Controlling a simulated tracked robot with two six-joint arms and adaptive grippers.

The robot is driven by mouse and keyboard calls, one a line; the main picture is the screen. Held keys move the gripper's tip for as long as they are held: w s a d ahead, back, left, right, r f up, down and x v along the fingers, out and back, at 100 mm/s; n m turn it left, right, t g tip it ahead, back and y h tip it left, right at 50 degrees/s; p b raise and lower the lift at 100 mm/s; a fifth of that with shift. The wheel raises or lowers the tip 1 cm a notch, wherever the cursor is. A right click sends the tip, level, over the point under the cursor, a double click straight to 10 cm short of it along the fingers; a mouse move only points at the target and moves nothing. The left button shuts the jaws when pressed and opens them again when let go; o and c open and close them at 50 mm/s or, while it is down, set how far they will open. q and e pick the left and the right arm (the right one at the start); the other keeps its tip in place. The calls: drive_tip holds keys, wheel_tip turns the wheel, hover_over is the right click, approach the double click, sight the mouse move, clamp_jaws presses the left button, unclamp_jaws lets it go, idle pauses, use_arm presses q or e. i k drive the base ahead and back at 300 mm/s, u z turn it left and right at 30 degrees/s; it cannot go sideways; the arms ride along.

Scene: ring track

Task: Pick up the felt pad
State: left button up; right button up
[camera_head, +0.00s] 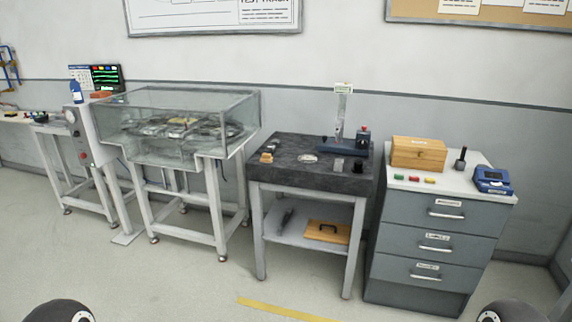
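I cannot pick out the felt pad for sure. Several small items lie on the dark stone-topped table (330,180). A tan block (266,157) lies at its left edge. A flat pale round piece (308,158) lies near the middle. Two small grey and dark blocks lie at the front right. They are too small to tell which, if any, is felt. Neither of my grippers is in view; only rounded dark parts of my own arms show at the bottom corners.
A clear-walled case (180,110) on a white frame stands left. A blue-based stand (341,146) is at the table's back. The grey drawer cabinet (425,240) at right carries a wooden box (418,154) and a blue device (492,180). Open floor lies in front, with yellow tape (285,310).

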sight(266, 157)
drive_tip(key=u, duration=0.05)
drive_tip(key=i, duration=0.95)
drive_tip(key=u, duration=1.65)
drive_tip(key=i, duration=2.1)
drive_tip(key=u, duration=0.05)
